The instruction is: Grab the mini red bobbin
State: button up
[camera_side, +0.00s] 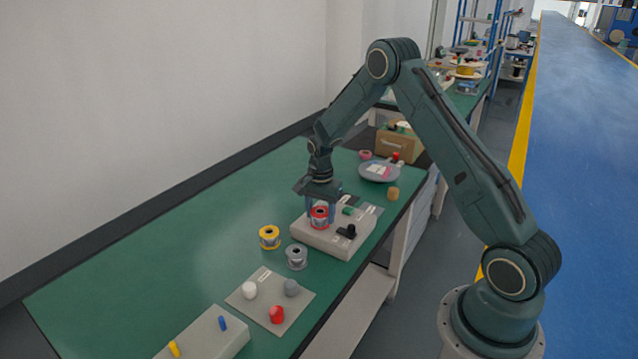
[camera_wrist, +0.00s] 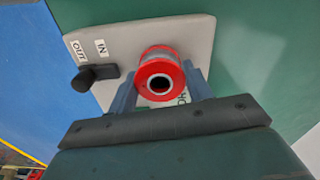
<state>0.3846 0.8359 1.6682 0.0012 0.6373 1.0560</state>
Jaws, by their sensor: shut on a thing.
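The mini red bobbin (camera_side: 319,217) is over the light grey block (camera_side: 342,243) on the green table. In the wrist view the red bobbin (camera_wrist: 160,82) shows its round end and dark centre hole, in front of the grey block (camera_wrist: 190,35). My gripper (camera_side: 320,212) points down from above and is shut on the red bobbin, with a finger on each side. The wrist view also shows my gripper (camera_wrist: 161,92) around it. I cannot tell whether the bobbin touches the block.
A black knob (camera_side: 347,231) stands on the block. A yellow bobbin (camera_side: 269,237) and a grey bobbin (camera_side: 297,257) stand left of it. A grey plate (camera_side: 250,304) holds white, grey and red pieces. A round grey dish (camera_side: 379,171) lies behind. The table's left part is clear.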

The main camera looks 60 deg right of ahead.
jog(key=shift+r, duration=0.15)
notch_tip(320, 180, up, 20)
dwell(0.7)
